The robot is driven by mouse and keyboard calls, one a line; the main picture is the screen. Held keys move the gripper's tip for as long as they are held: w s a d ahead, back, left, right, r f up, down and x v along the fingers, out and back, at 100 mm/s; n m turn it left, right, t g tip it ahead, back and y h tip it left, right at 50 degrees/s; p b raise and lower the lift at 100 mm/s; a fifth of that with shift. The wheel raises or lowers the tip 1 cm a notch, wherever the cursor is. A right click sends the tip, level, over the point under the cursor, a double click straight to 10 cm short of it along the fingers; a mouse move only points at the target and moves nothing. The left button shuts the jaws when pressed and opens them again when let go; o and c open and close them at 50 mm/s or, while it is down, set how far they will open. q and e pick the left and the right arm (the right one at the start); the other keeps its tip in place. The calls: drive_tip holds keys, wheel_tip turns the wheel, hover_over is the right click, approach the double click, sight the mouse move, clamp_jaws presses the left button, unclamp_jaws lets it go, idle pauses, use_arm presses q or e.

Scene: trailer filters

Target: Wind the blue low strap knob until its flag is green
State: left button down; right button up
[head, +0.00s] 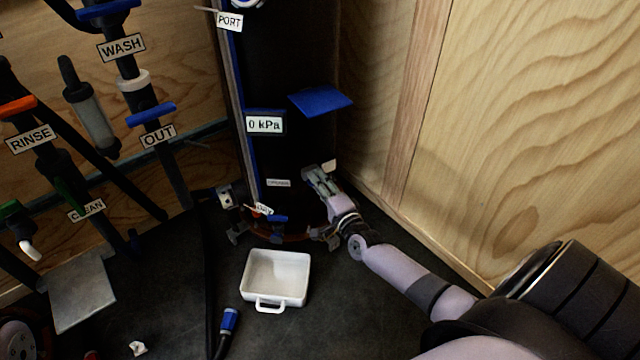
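A tall black filter housing (285,60) stands in the corner. Low on it, a small blue handle-like part (278,219) sits above a brownish band (295,239) around its foot; I cannot tell whether this part is the strap knob. My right gripper (313,174) is at the lower right side of the housing, pointing up and left. Its fingers look close to the housing, but contact and opening are unclear. A small pale tab (329,165) shows beside the fingers. No green flag can be made out there. My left gripper is not in view.
A white handled tray (246,285) is on the dark floor before the housing. A blue-ended hose (228,320) lies left of it. A blue plate (320,100) juts from the housing above my gripper. Labelled pipes (130,70) fill the left; wooden walls (540,110) close the right.

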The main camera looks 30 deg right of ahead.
drive_tip(key=shift+s, duration=0.15)
drive_tip(key=s+a, duration=0.1)
drive_tip(key=s, duration=1)
drive_tip(key=shift+s, duration=0.35)
